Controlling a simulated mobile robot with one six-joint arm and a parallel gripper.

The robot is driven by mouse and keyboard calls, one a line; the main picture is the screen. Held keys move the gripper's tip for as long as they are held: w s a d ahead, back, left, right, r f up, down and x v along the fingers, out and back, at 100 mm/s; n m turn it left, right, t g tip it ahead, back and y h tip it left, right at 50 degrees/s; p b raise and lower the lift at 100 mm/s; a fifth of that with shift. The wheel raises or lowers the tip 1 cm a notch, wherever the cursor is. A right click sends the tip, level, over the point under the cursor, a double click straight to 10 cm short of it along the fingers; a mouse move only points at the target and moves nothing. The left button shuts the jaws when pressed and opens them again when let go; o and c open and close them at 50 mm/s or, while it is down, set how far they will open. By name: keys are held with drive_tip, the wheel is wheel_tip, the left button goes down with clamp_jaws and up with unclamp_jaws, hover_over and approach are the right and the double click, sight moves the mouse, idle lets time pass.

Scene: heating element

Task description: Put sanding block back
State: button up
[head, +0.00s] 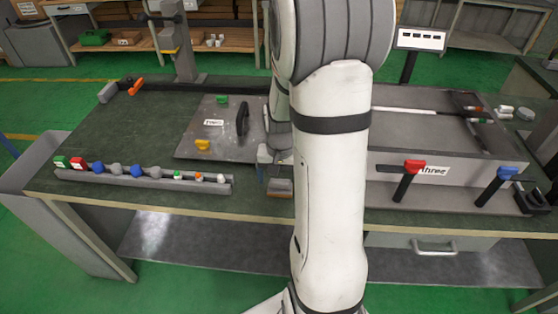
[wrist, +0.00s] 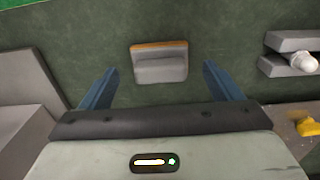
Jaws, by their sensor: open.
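The sanding block (wrist: 160,68) is a small grey block with an orange-brown strip along one edge. It lies on the dark green bench top, and it also shows in the head view (head: 280,187) near the front edge, left of my arm. My gripper (wrist: 160,75) is open, with its two blue fingers apart. In the wrist view the block appears between the fingertips, with a gap on each side. In the head view my gripper (head: 268,168) is mostly hidden by my arm, close to the block.
A grey rail (head: 145,182) with several small knobs and blocks lies left along the front edge. A metal plate (head: 222,150) with a black handle and yellow and green pieces sits behind. Right stands a grey fixture with red (head: 414,167) and blue (head: 507,173) handled clamps.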

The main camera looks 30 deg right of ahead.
sight(280, 182)
wheel_tip(280, 182, up, 8)
drive_tip(key=s+a+r+n+t, duration=0.3)
drive_tip(key=s+a+r+n, duration=0.3)
drive_tip(key=s+a, duration=0.6)
wheel_tip(280, 182, up, 3)
drive_tip(key=shift+a+f+n, duration=0.1)
drive_tip(key=shift+a+n, duration=0.05)
drive_tip(key=shift+n, duration=0.25)
drive_tip(key=shift+s, duration=0.15)
idle(0.5)
